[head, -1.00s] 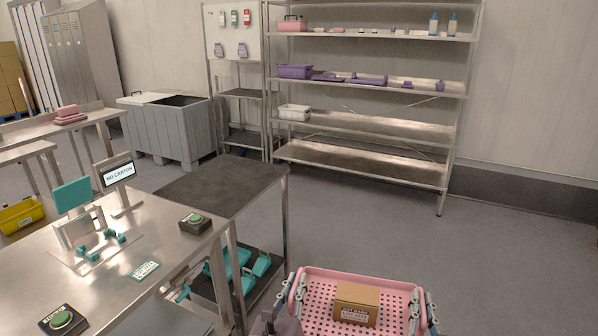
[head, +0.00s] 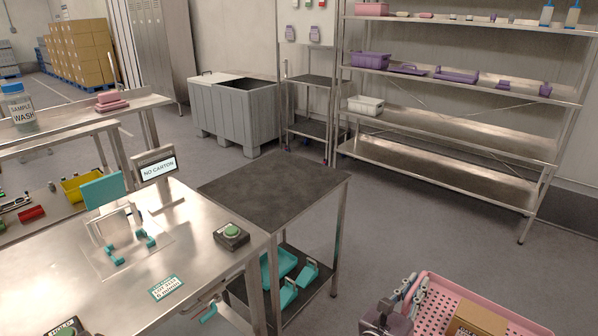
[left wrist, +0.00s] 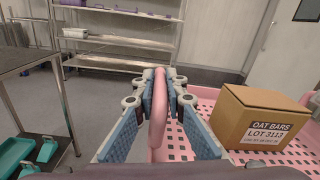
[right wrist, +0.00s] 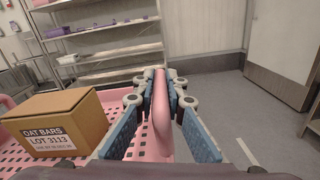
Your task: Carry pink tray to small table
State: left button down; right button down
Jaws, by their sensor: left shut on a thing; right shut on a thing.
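The pink tray (head: 486,297) is at the bottom right of the head view, partly cut off by the frame. It carries a brown carton labelled OAT BARS (head: 476,320), which also shows upright in the left wrist view (left wrist: 255,112) and the right wrist view (right wrist: 58,115). My left gripper (head: 408,292) is shut on one side rim of the tray (left wrist: 158,115). My right gripper (right wrist: 160,82) is shut on the opposite rim (right wrist: 161,115); it is outside the head view. The small table with a dark top (head: 275,182) stands left of the tray, its top bare.
A steel bench (head: 205,240) with a green button box (head: 231,235) and a NO CARTON sign (head: 158,170) adjoins the small table. Teal parts (head: 283,268) lie on its lower shelf. A steel rack (head: 450,145) stands behind. Floor (head: 400,215) between rack and tray is clear.

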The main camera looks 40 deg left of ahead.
aim_at(275, 181)
jog(key=i+j, duration=0.2)
jog(key=i, duration=0.35)
jog(key=i+j, duration=0.2)
jog(key=i, duration=0.35)
jog(key=i+u, duration=0.35)
jog(key=i, duration=0.7)
jog(key=i+u, duration=0.7)
jog(key=i+l+u, duration=0.3)
jog(key=i+j+u, duration=0.1)
jog(key=u, duration=1.6)
